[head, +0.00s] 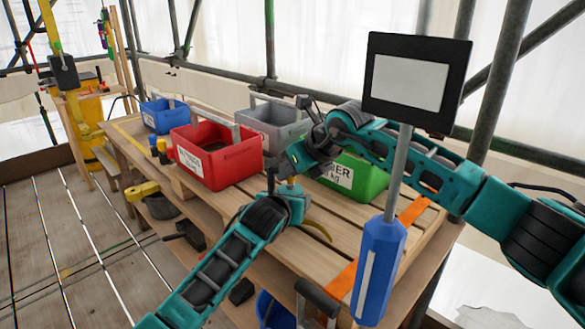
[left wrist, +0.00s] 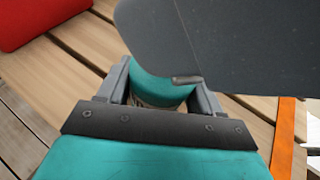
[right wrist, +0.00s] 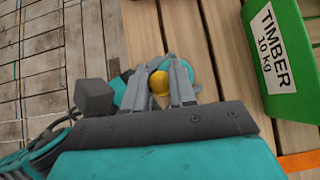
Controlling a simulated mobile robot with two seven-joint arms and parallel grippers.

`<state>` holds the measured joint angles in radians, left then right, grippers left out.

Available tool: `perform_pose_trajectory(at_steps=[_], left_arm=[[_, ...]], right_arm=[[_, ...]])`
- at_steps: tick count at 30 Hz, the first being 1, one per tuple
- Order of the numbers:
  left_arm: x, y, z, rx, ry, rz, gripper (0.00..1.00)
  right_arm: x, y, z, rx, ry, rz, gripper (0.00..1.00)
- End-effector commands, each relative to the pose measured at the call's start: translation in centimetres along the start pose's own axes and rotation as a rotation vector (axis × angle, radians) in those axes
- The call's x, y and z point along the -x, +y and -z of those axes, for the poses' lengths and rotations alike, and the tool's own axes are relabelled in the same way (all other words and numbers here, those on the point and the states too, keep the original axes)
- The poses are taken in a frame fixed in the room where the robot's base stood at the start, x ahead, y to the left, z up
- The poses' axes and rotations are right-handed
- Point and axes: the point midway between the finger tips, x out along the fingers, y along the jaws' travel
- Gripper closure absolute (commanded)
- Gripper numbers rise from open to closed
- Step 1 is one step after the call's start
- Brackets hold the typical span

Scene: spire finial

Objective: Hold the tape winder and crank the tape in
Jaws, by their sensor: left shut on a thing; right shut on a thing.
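My left gripper (left wrist: 163,95) is shut on the tape winder, whose rounded teal side (left wrist: 160,88) shows between the fingers in the left wrist view. My right gripper (right wrist: 166,88) is shut on the yellow crank knob (right wrist: 159,83), above the winder. In the head view, my left gripper (head: 290,188) and my right gripper (head: 287,166) meet closely over the bench, and they hide most of the winder. A yellow curved strip (head: 318,230), perhaps tape, shows just right of the left gripper. My right gripper's dark body covers the upper left wrist view.
The slatted wooden bench (head: 330,258) holds a red crate (head: 222,162), a blue crate (head: 160,117), a grey crate (head: 275,125) and a green TIMBER crate (head: 365,180). A dark-framed panel on a pole with a blue handle (head: 378,270) stands in the right foreground.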

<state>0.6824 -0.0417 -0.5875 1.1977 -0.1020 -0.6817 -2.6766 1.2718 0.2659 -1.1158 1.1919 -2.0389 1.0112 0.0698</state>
Motion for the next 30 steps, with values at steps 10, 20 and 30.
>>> perform_pose_trajectory(at_steps=[10, 20, 30], left_arm=[[0.01, -0.35, 0.12, 0.000, 0.002, 0.006, 0.70], [0.02, -0.38, 0.11, 0.000, 0.002, 0.006, 0.70], [0.00, -0.22, 0.11, 0.000, 0.002, 0.003, 0.70]], right_arm=[[-0.18, 0.37, -0.08, -0.043, -0.003, 0.039, 1.00], [-0.20, 0.40, -0.08, -0.045, -0.003, 0.039, 1.00], [-0.17, 0.45, -0.09, -0.044, -0.002, 0.038, 0.50]])
